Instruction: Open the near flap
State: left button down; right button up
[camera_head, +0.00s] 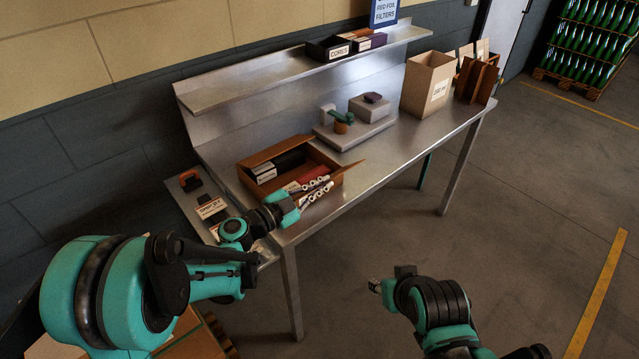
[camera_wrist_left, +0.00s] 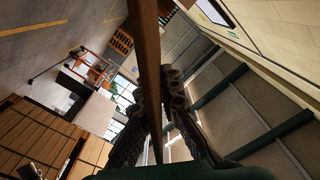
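An open brown cardboard box (camera_head: 257,159) stands on the steel table with packets inside. Its near flap lies by my left gripper (camera_head: 317,190), at the box's front side. In the left wrist view the near flap (camera_wrist_left: 149,60) shows edge-on as a long brown strip. It runs between the two fingers of my left gripper (camera_wrist_left: 155,85), which stand close on either side of it. Another flap (camera_head: 350,168) sticks out at the box's right end. My right gripper (camera_head: 375,286) is away from the table, in front of it; its fingers are too small to read.
A grey slab (camera_head: 352,137) with a small teal-handled device (camera_head: 341,118) stands right of the box. A tall carton (camera_head: 427,85) is farther right. A lower side surface (camera_head: 190,205) with small items is at the left. A shelf (camera_head: 290,68) runs above the back.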

pick_arm(q)
jog(key=shift+f, duration=0.1)
dwell(0.3)
jog(key=c, duration=1.8)
grip_release()
jog(key=shift+o, duration=0.2)
jog(key=v, duration=1.2)
